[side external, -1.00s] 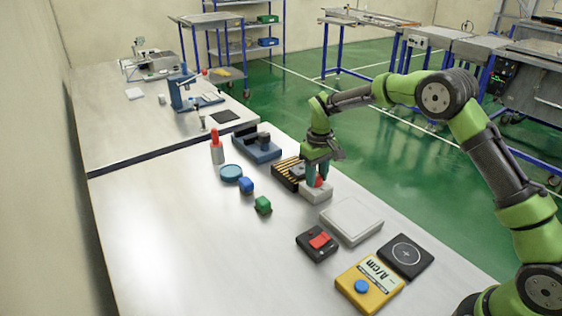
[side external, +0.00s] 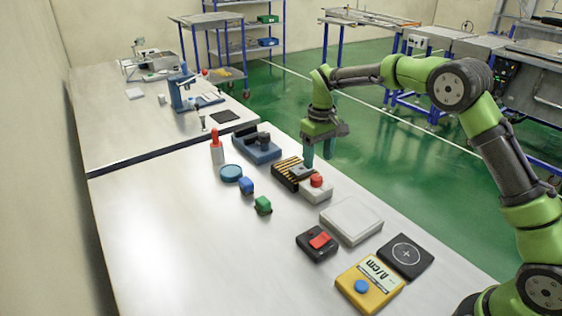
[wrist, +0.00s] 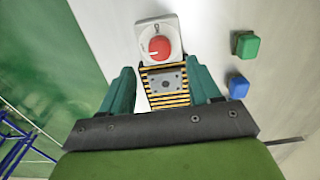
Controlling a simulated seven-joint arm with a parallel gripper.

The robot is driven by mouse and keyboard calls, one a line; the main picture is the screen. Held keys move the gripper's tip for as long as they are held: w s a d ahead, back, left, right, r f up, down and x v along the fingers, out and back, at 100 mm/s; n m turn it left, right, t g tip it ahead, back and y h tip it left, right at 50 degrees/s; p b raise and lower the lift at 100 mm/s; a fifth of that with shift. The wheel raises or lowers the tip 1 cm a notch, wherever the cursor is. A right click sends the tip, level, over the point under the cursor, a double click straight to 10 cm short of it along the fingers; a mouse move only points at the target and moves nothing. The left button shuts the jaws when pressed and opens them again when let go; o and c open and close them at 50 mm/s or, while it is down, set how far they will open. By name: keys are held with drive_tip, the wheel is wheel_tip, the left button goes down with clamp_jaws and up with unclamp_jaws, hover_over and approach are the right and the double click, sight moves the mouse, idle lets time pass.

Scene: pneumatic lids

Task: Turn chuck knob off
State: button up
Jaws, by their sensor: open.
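The red knob (side external: 317,180) sits on a small pale grey box near the right edge of the table. In the wrist view the knob (wrist: 159,47) shows a light line across it, and its pale housing has a small mark beyond the knob. My gripper (side external: 318,163) is open and empty, raised above and a little behind the knob, apart from it. In the wrist view its two teal fingers (wrist: 162,72) stand either side of the black-and-yellow striped block (wrist: 165,83) with a grey plate, which lies below, directly beside the knob box.
A blue fixture (side external: 257,150) stands behind the striped block. A white square plate (side external: 351,221), red rocker switch box (side external: 318,243), yellow meter (side external: 369,284) and black pad (side external: 406,255) lie nearer. Green (side external: 263,205) and blue (side external: 246,186) blocks stand left. The table's left front is clear.

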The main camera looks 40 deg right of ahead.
sight(319, 178)
wheel_tip(319, 178, up, 10)
drive_tip(key=shift+r, duration=0.2)
drive_tip(key=s+a+r+m+t+y, duration=0.1)
drive_tip(key=s+a+m+t, duration=0.1)
drive_tip(key=s, duration=1.2)
drive_tip(key=s+a+r+m+t+y, duration=0.1)
drive_tip(key=s+t, duration=0.4)
drive_tip(key=s, duration=1)
drive_tip(key=shift+s+a+r+m, duration=0.3)
drive_tip(key=shift+a+r+m, duration=0.25)
drive_tip(key=shift+a+m, duration=0.1)
